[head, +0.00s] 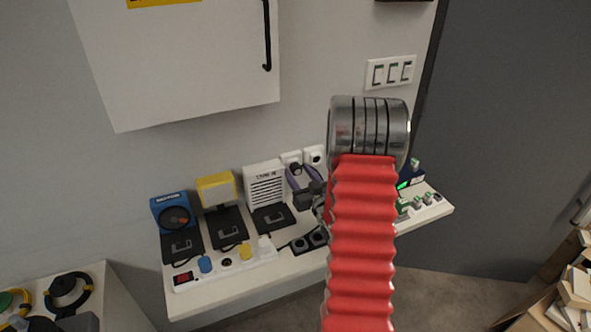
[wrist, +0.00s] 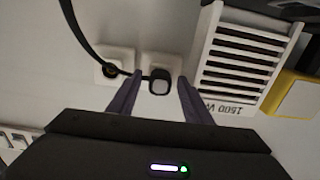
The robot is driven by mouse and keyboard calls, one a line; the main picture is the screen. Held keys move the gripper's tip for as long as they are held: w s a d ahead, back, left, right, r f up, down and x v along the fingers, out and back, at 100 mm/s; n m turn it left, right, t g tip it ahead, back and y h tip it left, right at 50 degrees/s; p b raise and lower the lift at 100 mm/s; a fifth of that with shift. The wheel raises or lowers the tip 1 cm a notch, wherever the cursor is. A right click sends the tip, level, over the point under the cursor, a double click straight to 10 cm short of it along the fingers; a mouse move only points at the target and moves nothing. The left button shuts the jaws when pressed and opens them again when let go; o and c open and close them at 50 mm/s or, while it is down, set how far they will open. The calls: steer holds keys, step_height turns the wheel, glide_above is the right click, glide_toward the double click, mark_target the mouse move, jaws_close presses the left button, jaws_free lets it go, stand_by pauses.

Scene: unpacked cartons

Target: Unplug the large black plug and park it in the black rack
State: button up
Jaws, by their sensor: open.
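The large black plug (wrist: 160,82) sits in a white wall socket (wrist: 173,64) beside the vented white appliance. Its black cord runs off to the left in the wrist view. My gripper (wrist: 158,95) is open, with its purple fingers on either side of the plug; I cannot tell whether they touch it. In the head view my gripper (head: 301,172) reaches up to the socket from below, and the plug (head: 296,168) shows dark between the fingers. The black rack (head: 308,241), with grey-faced openings, lies on the bench below my gripper, partly hidden by my arm.
A second wall socket (head: 315,156) is close beside the first. The white appliance (head: 265,184), yellow unit (head: 216,190) and blue unit (head: 172,211) stand to the left. A white power strip (head: 225,265) with coloured plugs lies in front. A white cabinet (head: 180,60) hangs above.

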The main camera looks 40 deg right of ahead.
mark_target(298, 172)
steer(key=shift+c, duration=0.6)
stand_by(0.4)
jaws_close()
stand_by(0.4)
steer(key=shift+s, duration=0.1)
steer(key=shift+v, duration=1.05)
steer(key=shift+s+a, duration=0.15)
steer(key=shift+s, duration=0.2)
steer(key=shift+s+a, duration=0.1)
steer(key=shift+s, duration=0.2)
steer(key=shift+s+a, duration=0.1)
steer(key=shift+s, duration=0.25)
steer(key=shift+s+a, duration=0.1)
steer(key=shift+s, duration=0.25)
steer(key=shift+s+a, duration=0.15)
steer(key=shift+s, duration=0.3)
